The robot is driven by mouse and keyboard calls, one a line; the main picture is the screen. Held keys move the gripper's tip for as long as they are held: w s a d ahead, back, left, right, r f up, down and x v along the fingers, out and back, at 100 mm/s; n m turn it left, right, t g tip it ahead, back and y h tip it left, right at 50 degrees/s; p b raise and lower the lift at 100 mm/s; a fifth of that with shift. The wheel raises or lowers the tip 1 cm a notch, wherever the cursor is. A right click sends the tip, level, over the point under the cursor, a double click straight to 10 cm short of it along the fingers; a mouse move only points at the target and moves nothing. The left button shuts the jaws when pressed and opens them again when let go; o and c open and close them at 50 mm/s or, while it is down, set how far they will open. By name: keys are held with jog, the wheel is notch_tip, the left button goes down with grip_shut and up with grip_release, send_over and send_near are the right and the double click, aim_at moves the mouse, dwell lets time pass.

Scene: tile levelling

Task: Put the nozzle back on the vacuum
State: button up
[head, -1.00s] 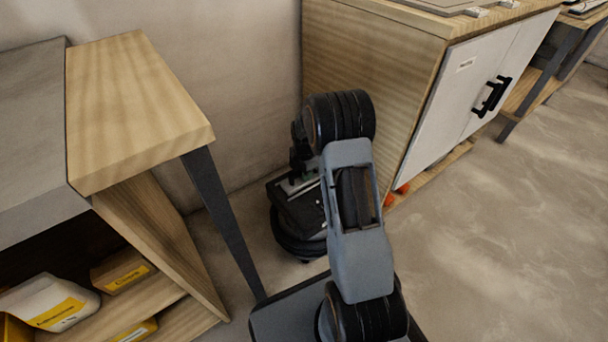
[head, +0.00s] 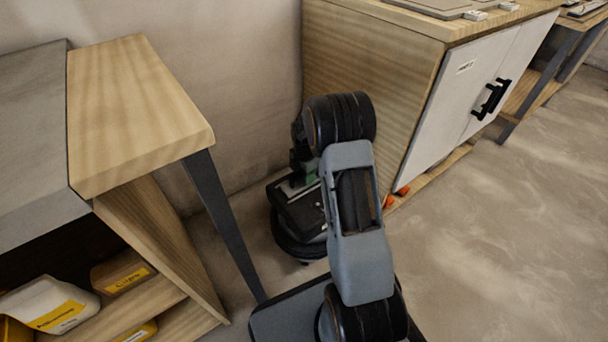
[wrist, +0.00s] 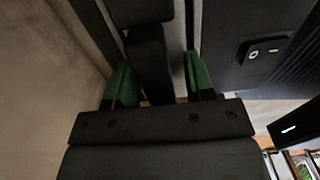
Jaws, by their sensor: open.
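The black vacuum (head: 297,217) stands on the floor in the corner between the bench and the cabinet, partly hidden behind my arm. In the wrist view its dark body, with a switch plate (wrist: 263,51), fills the upper right. My gripper (wrist: 158,64) is open, with one green finger on each side of a dark, rounded piece (wrist: 148,55). Gaps show between this piece and the fingers. It may be the nozzle, but I cannot tell for sure, nor whether it is seated on the vacuum. In the head view the gripper is mostly hidden above the vacuum.
A wooden bench (head: 135,105) with a dark leg (head: 225,222) is close on the left. A cabinet (head: 370,75) with white doors stands right behind the vacuum. Small orange items (head: 403,190) lie at its base. Floor at the right is clear.

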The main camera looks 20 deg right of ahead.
aim_at(301, 187)
notch_tip(301, 187, up, 11)
jog(key=p, duration=0.4)
jog(key=s+a+r+m+t, duration=0.1)
jog(key=s+a+r+m, duration=0.2)
jog(key=s+m, duration=0.3)
jog(key=s+a+r+m, duration=0.4)
jog(key=s+m, duration=0.3)
jog(key=s, duration=0.2)
jog(key=s+a+r+m+t, duration=0.1)
jog(key=s+a+r+m, duration=0.2)
jog(key=s+r+m, duration=0.2)
jog(key=shift+s+a+r+m+t, duration=0.2)
jog(key=shift+s+a+m+t, duration=0.15)
jog(key=shift+s+m, duration=0.8)
jog(key=shift+r, duration=0.1)
jog(key=w+p+v, duration=0.2)
jog(key=p+v, duration=0.9)
jog(key=w+r+p+v, duration=0.1)
jog(key=w+p+v, duration=0.2)
jog(key=p+v, duration=0.8)
jog(key=w+r+p+v, duration=0.1)
jog(key=w+p+v, duration=0.2)
jog(key=p+v, duration=0.8)
jog(key=shift+s+a+r+t, duration=0.2)
jog(key=shift+s+r+t, duration=0.15)
jog(key=shift+r+t, duration=0.15)
